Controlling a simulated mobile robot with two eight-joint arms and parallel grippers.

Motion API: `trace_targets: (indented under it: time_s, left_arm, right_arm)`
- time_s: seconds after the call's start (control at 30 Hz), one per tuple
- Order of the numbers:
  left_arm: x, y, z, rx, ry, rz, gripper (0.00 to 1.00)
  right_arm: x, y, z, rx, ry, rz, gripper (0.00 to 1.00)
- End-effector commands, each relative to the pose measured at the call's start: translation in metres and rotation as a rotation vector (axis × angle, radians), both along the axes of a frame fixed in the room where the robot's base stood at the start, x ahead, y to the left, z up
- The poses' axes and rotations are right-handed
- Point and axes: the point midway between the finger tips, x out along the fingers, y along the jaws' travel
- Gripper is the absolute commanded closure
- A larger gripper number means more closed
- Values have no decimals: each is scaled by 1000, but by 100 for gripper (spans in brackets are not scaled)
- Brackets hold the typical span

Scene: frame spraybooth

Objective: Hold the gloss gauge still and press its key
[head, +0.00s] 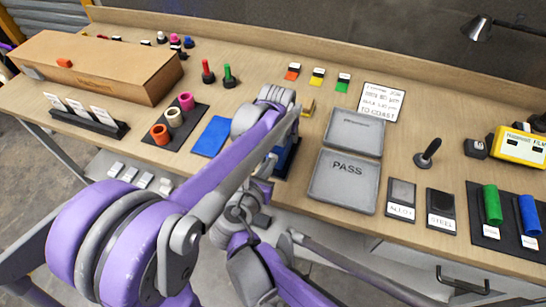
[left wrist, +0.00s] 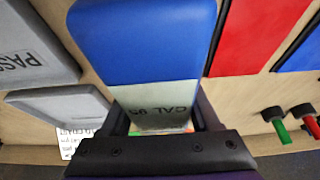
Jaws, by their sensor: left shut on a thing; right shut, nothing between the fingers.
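The gloss gauge, a blue block (left wrist: 140,40) with a pale panel bearing upside-down print that looks like "CAL 95", fills the middle of the left wrist view. My left gripper (left wrist: 160,125) is shut on its pale-panel end, one dark finger on each side. In the head view only a blue part of the gauge (head: 287,158) shows; my purple left arm hides the rest and the left gripper. My right gripper (head: 266,170) is shut and empty, close to the gauge's near left side. Whether it touches the gauge cannot be told. I cannot make out the key.
Grey trays, one marked PASS (head: 345,190), lie right of the gauge. A blue mat (head: 212,137) lies to its left, and a red mat (left wrist: 245,35) lies between them. Red and green handled tools (head: 229,77) stand behind. A cardboard box (head: 100,68) is at far left.

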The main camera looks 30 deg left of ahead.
Motion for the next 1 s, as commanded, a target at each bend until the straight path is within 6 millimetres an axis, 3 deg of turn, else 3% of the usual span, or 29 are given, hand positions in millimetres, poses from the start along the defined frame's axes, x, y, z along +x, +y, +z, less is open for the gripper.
trace_targets:
  time_s: [0.63,1.0]
  left_arm:
    - [0,0,-1,1,1,0,100]
    - [0,0,-1,1,1,0,100]
  right_arm:
    - [-45,-11,0,0,0,1,100]
    - [-48,-12,0,0,0,0,100]
